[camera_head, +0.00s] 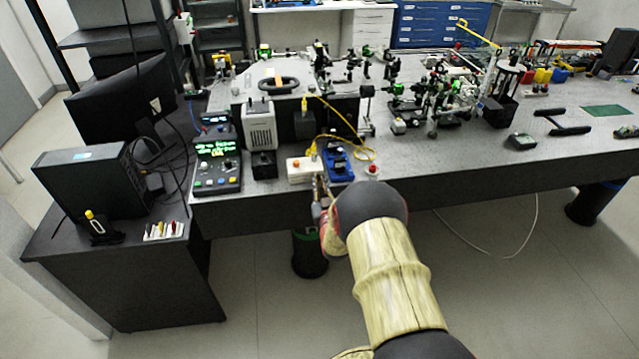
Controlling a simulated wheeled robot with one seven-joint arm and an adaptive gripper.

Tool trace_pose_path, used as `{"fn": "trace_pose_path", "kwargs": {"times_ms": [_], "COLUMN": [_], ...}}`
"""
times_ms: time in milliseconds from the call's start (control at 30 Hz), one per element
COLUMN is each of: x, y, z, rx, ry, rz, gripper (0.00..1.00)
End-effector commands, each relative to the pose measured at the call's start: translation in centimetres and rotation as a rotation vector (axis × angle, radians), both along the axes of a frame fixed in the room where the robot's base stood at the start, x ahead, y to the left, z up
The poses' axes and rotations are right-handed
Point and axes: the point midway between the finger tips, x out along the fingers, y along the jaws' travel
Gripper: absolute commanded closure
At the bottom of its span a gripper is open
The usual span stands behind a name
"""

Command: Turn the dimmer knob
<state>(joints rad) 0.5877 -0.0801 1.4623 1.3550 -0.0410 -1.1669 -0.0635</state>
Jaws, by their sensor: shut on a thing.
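A small white box (299,172) with orange-red marks on top sits near the front edge of the optical bench. A blue device (339,163) stands just right of it. My gripper (319,182) reaches in from the front, with its fingers at the right front corner of the white box. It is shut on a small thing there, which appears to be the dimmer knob. The knob itself is hidden by the fingers, and I cannot tell its angle or which unit it belongs to.
A black controller (217,165) with a lit green display stands to the left. A red button (373,170) is close by on the right, and a yellow cable (352,141) loops behind. Dense optics (440,95) fill the back. The front right bench is mostly clear.

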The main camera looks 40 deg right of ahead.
Motion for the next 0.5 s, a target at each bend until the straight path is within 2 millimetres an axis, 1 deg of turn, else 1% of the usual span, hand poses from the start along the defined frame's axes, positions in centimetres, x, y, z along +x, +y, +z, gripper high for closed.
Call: {"fn": "trace_pose_path", "kwargs": {"times_ms": [267, 500], "x": [-0.01, -0.02], "y": [0.0, -0.06], "z": [-0.19, -0.29], "rx": [0.074, 0.229], "ry": [-0.044, -0.139], "rz": [0.0, 0.0], "gripper": [1.0, 1.0]}}
